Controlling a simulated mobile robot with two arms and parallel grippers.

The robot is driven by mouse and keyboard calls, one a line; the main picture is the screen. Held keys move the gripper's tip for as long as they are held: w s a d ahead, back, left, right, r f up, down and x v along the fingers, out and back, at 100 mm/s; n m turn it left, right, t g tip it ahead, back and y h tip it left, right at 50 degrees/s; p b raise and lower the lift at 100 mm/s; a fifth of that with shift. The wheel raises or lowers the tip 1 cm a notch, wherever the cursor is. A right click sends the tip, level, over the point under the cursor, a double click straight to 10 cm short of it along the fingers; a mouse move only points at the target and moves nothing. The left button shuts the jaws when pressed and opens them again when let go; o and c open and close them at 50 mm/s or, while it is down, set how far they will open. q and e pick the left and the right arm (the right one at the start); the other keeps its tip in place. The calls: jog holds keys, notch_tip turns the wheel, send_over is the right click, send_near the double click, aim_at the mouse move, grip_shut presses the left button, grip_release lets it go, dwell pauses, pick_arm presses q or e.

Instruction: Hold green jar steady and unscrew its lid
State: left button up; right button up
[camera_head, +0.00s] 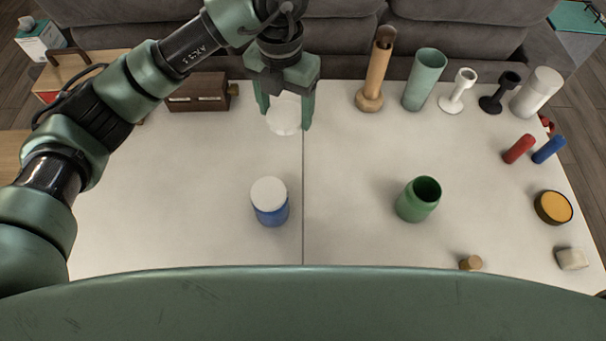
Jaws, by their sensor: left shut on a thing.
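The green jar (411,208) stands upright on the right half of the white table, its dark mouth open with no lid on it. My left gripper (284,118) is well away from it, above the back middle of the table. It points down and is shut on a round white lid (284,115), which sits between its two fingers. The lid is apart from the jar. No gripper touches the green jar. My right gripper is not in view.
A blue jar (271,213) with a white lid stands left of centre. Along the back are a brown box (198,92), a wooden vase (377,75), a green cup (424,80) and candle holders (457,92). Red (518,149) and blue cylinders lie right. The front left is clear.

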pick_arm(q)
jog(key=shift+d+f+n, duration=0.15)
jog(key=shift+f+n, duration=0.15)
jog(key=shift+f, duration=0.1)
jog(key=p, duration=0.2)
send_over(291, 172)
notch_tip(291, 172, down, 15)
jog(key=shift+r, duration=0.2)
notch_tip(291, 172, down, 5)
jog(key=shift+f, duration=0.2)
jog(key=o, duration=1.5)
jog(key=shift+r, duration=0.1)
jog(key=shift+o, duration=0.2)
jog(key=shift+r, duration=0.1)
